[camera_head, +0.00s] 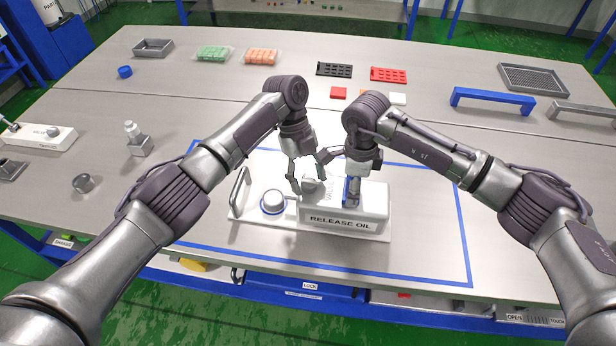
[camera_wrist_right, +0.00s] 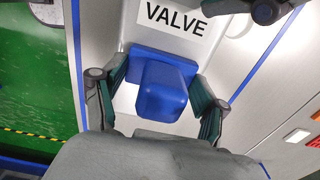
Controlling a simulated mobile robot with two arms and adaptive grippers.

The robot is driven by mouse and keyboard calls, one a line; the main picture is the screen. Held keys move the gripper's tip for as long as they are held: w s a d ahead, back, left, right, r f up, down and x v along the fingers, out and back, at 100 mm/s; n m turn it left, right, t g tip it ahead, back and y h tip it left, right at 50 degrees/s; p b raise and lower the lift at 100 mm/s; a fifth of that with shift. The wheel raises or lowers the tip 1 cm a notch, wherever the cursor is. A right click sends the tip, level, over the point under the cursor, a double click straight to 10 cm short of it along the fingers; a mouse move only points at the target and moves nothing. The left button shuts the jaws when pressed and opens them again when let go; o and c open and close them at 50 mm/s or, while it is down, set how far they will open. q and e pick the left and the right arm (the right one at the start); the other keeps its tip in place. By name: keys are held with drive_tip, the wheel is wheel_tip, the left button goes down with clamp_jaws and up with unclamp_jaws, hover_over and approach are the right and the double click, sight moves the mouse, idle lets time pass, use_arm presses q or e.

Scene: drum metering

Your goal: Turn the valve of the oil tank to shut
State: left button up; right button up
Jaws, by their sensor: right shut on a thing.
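The white oil tank (camera_head: 345,215), labelled "RELEASE OIL", stands on a white base inside the blue outline on the table. Its blue valve handle (camera_head: 347,190) is on the top right part, partly hidden by my right gripper (camera_head: 357,190). In the right wrist view the blue valve handle (camera_wrist_right: 163,90) sits between the two fingers of my right gripper (camera_wrist_right: 158,108), below the "VALVE" label (camera_wrist_right: 187,15). My right gripper is shut on it.
A round white cup with a blue ring (camera_head: 272,202) and a metal handle (camera_head: 239,190) stand left of the tank. Small trays and coloured blocks lie at the back. A blue bracket (camera_head: 492,100) stands at the right. The table right of the tank is clear.

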use_arm(q)
drive_tip(key=v, duration=1.2)
drive_tip(key=shift+w, duration=0.1)
use_arm(e)
drive_tip(key=o, duration=1.9)
drive_tip(key=shift+c, duration=0.2)
